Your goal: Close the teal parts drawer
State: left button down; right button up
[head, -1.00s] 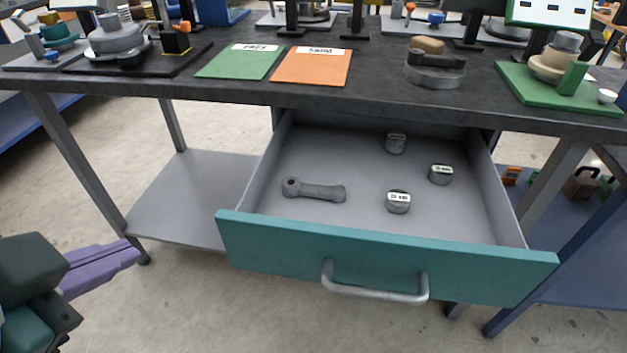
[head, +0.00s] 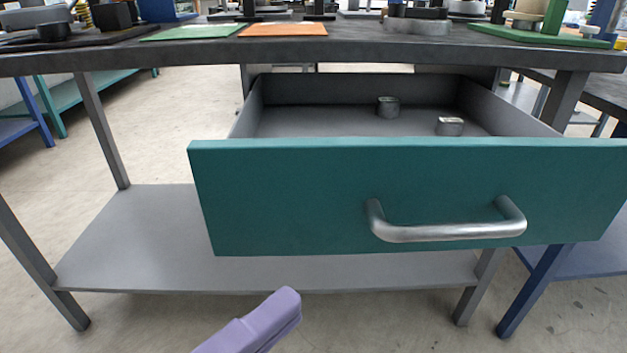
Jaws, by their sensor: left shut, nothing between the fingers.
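The teal parts drawer (head: 290,200) is pulled well out from under the dark workbench, its front facing me in the head view. A grey metal bar handle (head: 450,232) is on its front. My left gripper (head: 287,300), with purple fingers, is shut and empty. It is in front of and below the drawer front, left of the handle, apart from it in the picture. My right gripper is not in view.
The dark bench top (head: 190,57) carries a green sheet (head: 190,32), an orange sheet (head: 284,29) and several fixtures along the back. A grey lower shelf (head: 130,235) spans the bench legs. A blue frame (head: 545,285) stands at the right.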

aim_at(346, 212)
pick_arm(q)
jog(key=w+d, duration=0.1)
jog(key=w, duration=0.1)
jog(key=w+d, duration=0.1)
jog(key=w, duration=0.1)
jog(key=w+d, duration=0.1)
jog(key=w, duration=0.1)
jog(key=shift+w+d, duration=0.2)
jog(key=shift+w, duration=0.75)
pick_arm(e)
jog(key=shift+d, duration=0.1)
pick_arm(q)
jog(key=shift+w, duration=0.1)
